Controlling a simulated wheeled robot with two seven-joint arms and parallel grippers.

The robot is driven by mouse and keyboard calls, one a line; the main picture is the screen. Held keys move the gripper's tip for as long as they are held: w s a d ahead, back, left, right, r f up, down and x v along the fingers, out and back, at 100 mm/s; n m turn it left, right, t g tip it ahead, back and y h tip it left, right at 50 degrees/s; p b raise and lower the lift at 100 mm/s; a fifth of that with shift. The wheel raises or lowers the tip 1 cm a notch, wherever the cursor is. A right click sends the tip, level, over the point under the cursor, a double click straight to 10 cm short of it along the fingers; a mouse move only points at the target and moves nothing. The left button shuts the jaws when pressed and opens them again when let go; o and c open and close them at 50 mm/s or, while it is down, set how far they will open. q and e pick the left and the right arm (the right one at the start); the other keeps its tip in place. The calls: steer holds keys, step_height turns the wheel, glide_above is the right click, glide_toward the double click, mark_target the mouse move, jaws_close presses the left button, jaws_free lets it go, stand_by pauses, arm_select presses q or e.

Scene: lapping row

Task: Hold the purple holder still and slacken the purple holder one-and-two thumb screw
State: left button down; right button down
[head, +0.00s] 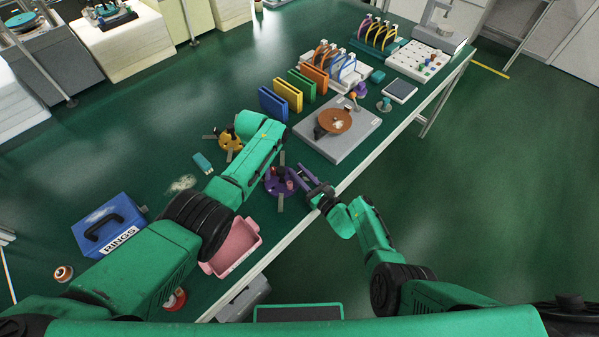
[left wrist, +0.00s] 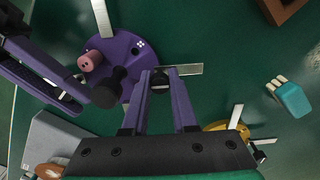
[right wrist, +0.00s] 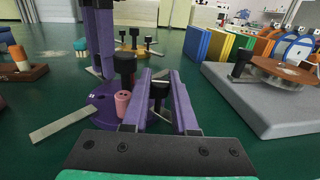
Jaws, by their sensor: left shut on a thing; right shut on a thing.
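The purple holder (head: 277,186) lies on the green table near its front edge, a round disc with metal strips sticking out. A pink peg (left wrist: 90,61) and black thumb screws stand on it. My right gripper (right wrist: 158,84) is shut on a black thumb screw (right wrist: 159,91) at the near side of the holder. My left gripper (left wrist: 160,82) points down and is shut at the holder's far rim, beside a metal strip (left wrist: 184,69); the exact contact is partly hidden. Another black thumb screw (right wrist: 125,68) stands between the grippers. The head view mostly hides the left fingers.
A grey plate with a copper disc (head: 333,121) stands just right of the holder. A yellow holder (head: 230,140), teal piece (head: 202,162), pink tray (head: 236,247) and blue box (head: 108,225) lie left. Coloured folders (head: 288,95) stand behind. The table edge is close in front.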

steer(key=shift+n+g+y, duration=0.7)
steer(key=shift+g+y, duration=0.1)
steer(key=shift+y, duration=0.2)
steer(key=c, duration=0.7)
jaws_free()
